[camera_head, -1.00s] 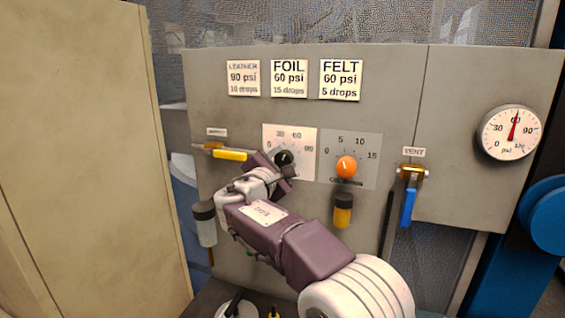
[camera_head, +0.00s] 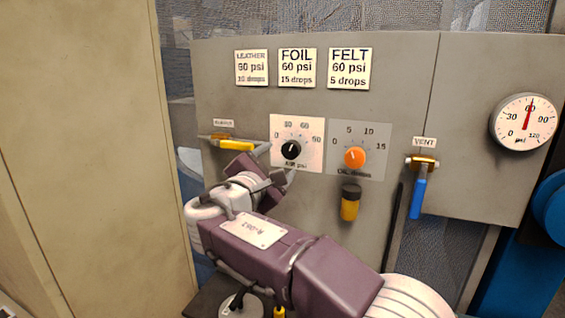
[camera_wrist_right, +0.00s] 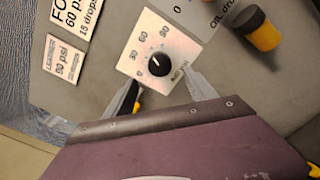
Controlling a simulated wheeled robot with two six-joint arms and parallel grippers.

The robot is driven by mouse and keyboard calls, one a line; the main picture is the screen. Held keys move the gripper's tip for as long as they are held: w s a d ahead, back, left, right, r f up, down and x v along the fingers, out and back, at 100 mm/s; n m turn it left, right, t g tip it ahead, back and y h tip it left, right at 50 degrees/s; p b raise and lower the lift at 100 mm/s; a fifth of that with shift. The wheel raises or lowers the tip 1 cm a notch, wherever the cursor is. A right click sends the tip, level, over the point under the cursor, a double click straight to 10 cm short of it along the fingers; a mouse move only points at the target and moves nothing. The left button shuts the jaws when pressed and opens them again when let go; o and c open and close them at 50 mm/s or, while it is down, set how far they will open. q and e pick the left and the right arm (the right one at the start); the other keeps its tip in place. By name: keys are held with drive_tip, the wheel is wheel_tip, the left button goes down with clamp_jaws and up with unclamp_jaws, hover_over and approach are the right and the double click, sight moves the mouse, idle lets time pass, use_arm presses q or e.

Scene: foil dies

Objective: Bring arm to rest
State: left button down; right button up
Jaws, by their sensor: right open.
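My right gripper (camera_head: 280,162) is open and empty in front of the grey panel, just below and left of the black air knob (camera_head: 291,149). In the right wrist view its two fingers (camera_wrist_right: 165,94) are spread apart, with the black knob (camera_wrist_right: 159,65) beyond their tips and nothing between them. The knob appears clear of the fingers. My right arm reaches in from the lower right of the head view. My left gripper is not in view.
The panel (camera_head: 410,100) carries a yellow-handled valve (camera_head: 236,145), an orange oil knob (camera_head: 355,157), a blue vent lever (camera_head: 418,197) hanging down, and a gauge (camera_head: 526,122) near 60. Three label cards sit above. A beige cabinet side (camera_head: 85,150) stands close at left.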

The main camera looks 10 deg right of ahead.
drive_tip(key=s+d+f+m+g+y, duration=0.1)
drive_tip(key=s+d+f+m+g, duration=0.15)
drive_tip(key=f, duration=0.65)
drive_tip(key=s+d+f+m+g+y, duration=0.1)
drive_tip(key=s+d+f+g+y, duration=0.15)
drive_tip(key=f, duration=0.55)
drive_tip(key=s+d+f+m+g+y, duration=0.1)
drive_tip(key=d+f+m+g, duration=0.15)
drive_tip(key=f, duration=0.65)
drive_tip(key=s+a+f+m+g+y, duration=0.2)
drive_tip(key=s+f+m+g+y, duration=0.3)
drive_tip(key=s+f+m, duration=0.9)
drive_tip(key=s+f+g, duration=0.1)
drive_tip(key=s+f, duration=0.2)
drive_tip(key=s, duration=0.2)
drive_tip(key=shift+m+y, duration=0.3)
drive_tip(key=shift+y, duration=0.05)
drive_tip(key=shift+s, duration=0.1)
